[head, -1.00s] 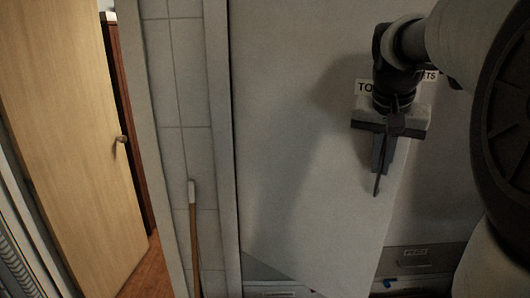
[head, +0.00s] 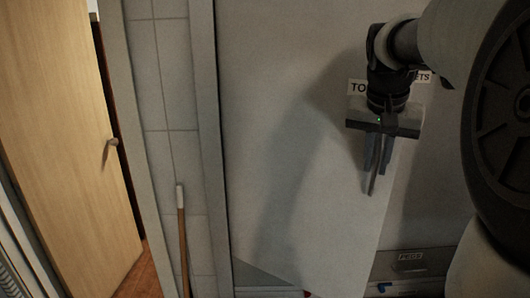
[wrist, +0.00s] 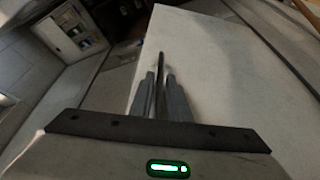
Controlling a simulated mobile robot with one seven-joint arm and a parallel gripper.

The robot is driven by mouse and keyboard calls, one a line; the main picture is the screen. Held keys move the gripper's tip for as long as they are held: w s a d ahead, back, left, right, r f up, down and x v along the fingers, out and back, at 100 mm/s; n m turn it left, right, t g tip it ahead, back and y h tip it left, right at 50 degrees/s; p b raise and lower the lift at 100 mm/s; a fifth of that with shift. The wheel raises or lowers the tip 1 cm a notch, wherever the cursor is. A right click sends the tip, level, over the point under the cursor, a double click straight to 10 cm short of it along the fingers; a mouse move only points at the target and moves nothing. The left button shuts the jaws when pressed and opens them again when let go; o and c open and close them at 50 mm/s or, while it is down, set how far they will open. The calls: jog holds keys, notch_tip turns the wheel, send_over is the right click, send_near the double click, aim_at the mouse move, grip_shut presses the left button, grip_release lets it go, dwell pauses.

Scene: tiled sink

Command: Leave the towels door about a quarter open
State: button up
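The towels door (head: 270,130) is a plain pale panel, hinged on its left side in the head view. It stands ajar, its free edge out from the cabinet front. A label (head: 357,87) starting "TO" is mostly hidden behind my wrist. My gripper (head: 377,168) is at the door's face near the free edge, pointing down in the picture. In the wrist view, a thin dark upright handle (wrist: 161,66) lies between the two fingers (wrist: 162,98). The fingers appear slightly parted, with narrow gaps beside the handle. The door panel (wrist: 220,70) fills the right of that view.
A wooden stick with a white tip (head: 180,195) leans by the tiled wall on the left. A wooden room door (head: 60,150) stands far left. More shelving (wrist: 75,30) shows upper left in the wrist view.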

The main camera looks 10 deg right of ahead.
jog(key=p+v, duration=0.1)
jog(key=v, duration=1.6)
jog(key=shift+r, duration=0.3)
jog(key=s+a+f+n+t+y, duration=0.1)
jog(key=s+a+f+n, duration=0.3)
jog(key=a+f, duration=0.4)
jog(key=s+a+f+n+t+y, duration=0.1)
jog(key=s+a+f+n, duration=0.3)
jog(key=a+f, duration=0.5)
notch_tip(320, 180, down, 8)
jog(key=shift+s+r+y, duration=0.15)
jog(key=shift+s+y, duration=0.35)
jog(key=shift+s, duration=0.55)
